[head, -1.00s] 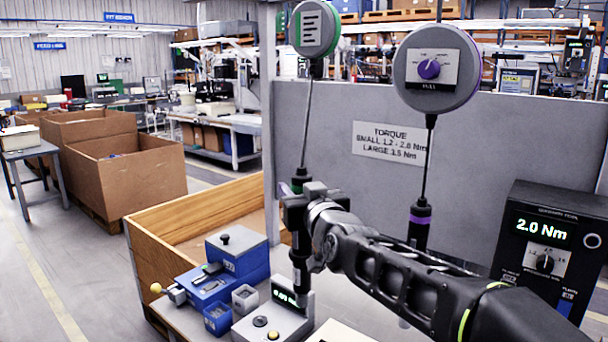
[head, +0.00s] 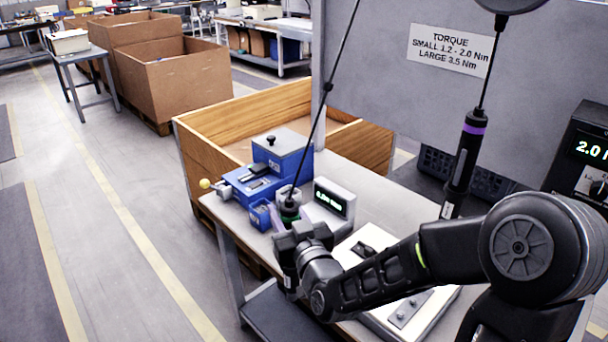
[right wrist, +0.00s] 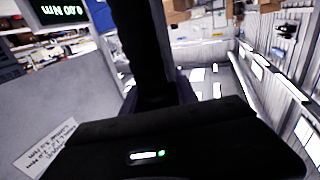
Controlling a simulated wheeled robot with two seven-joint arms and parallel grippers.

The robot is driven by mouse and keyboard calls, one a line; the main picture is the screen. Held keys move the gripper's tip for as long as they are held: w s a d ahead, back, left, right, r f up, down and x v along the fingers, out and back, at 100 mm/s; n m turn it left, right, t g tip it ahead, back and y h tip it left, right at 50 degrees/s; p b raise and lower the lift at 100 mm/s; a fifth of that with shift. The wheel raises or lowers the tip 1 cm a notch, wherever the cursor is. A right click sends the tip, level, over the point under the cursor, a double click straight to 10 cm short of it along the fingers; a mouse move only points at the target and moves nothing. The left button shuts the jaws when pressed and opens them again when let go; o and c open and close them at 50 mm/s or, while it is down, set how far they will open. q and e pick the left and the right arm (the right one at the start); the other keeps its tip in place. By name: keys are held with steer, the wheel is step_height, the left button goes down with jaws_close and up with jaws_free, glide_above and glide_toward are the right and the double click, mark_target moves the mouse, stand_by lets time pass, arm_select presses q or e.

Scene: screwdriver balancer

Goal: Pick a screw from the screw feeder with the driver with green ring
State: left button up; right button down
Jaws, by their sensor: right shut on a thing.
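The driver with the green ring (head: 289,211) hangs on a slanted cable. My right gripper (head: 296,245) is shut on its black body, just below the ring. In the right wrist view the black driver body (right wrist: 146,45) rises from my gripper. The blue screw feeder (head: 245,184), with a yellow knob at its left, stands on the bench behind and left of the driver. The driver's lower end is largely hidden by my gripper, and I cannot see a screw on its tip. My left gripper is not in view.
A grey unit with a lit display (head: 333,197) stands right of the feeder. The purple-ringed driver (head: 465,160) hangs to the right. A light plate (head: 405,312) lies under my arm. A wooden crate (head: 245,120) stands behind the bench (head: 228,213).

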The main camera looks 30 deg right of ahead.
steer(key=a+f+y, duration=0.1)
steer(key=a+f, duration=0.4)
steer(key=f, duration=0.4)
steer(key=shift+s+a+f+n, duration=0.15)
steer(key=shift+a+f+n, duration=0.1)
steer(key=shift+n, duration=0.15)
steer(key=shift+r, duration=0.2)
